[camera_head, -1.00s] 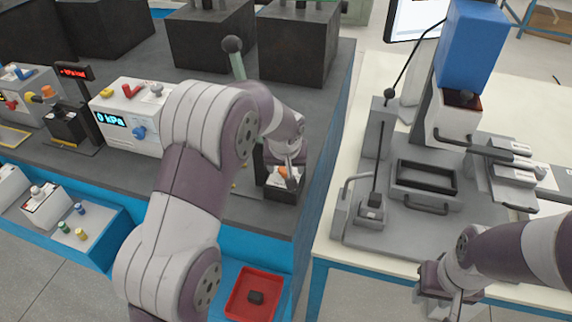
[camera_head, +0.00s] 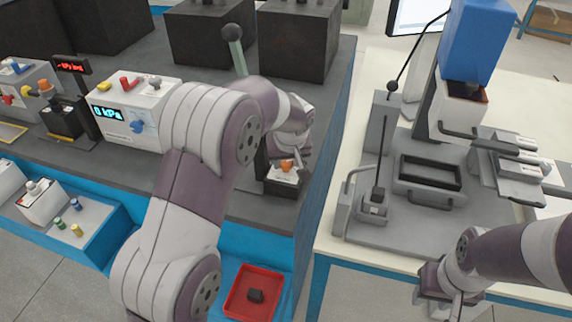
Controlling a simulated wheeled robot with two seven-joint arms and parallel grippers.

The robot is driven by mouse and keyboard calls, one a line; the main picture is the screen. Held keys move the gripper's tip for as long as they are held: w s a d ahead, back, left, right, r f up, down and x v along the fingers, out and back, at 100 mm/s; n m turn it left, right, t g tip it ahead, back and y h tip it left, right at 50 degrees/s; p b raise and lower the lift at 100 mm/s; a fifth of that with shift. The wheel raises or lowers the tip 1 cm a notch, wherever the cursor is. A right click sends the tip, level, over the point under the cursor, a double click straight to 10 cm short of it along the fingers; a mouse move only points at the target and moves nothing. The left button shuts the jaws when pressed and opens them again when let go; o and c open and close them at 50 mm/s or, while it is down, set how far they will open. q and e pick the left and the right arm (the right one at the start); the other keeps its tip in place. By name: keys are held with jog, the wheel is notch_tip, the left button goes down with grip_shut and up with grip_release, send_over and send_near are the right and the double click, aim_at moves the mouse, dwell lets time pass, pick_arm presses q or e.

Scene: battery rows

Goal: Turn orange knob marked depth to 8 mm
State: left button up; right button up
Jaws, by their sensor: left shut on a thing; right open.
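An orange knob (camera_head: 286,165) sits on a small dark device with a white top face (camera_head: 285,177) near the right edge of the dark bench. My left gripper (camera_head: 288,160) reaches down over it from my bent arm and is shut on this knob. The fingers hide part of the knob, and the marks on the device are too small to read. My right gripper (camera_head: 447,303) is open and empty at the bottom right, low beside the white table's front edge, partly cut off by the frame.
A red tray (camera_head: 237,310) with a black block stands below the bench. A white box with a "0 kPa" display (camera_head: 108,113) and another orange knob (camera_head: 45,86) are at left. A grey-and-blue press (camera_head: 470,45) stands on the white table (camera_head: 345,245). A lever (camera_head: 234,45) rises behind my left arm.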

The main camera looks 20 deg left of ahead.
pick_arm(q)
jog(key=shift+w+d+f+n+y+b, duration=0.15)
jog(key=shift+n+y+b, duration=0.25)
jog(key=shift+n+b, duration=0.4)
jog(key=shift+n+g, duration=0.3)
jog(key=shift+n, duration=0.3)
jog(key=shift+r+n+y, duration=0.25)
jog(key=shift+n+y, duration=0.15)
jog(key=shift+n, duration=0.5)
jog(key=n+p, duration=0.1)
jog(key=p, duration=0.1)
jog(key=n+g+p, duration=0.1)
jog(key=p, duration=0.1)
jog(key=n+p, duration=0.2)
jog(key=shift+w+d+r+g+y, duration=0.1)
jog(key=shift+r+g+y, duration=0.15)
jog(key=shift+g+y, duration=0.15)
jog(key=shift+f+n+p, duration=0.25)
jog(key=shift+n+p, duration=0.35)
jog(key=shift+p, duration=0.55)
jog(key=o, duration=1)
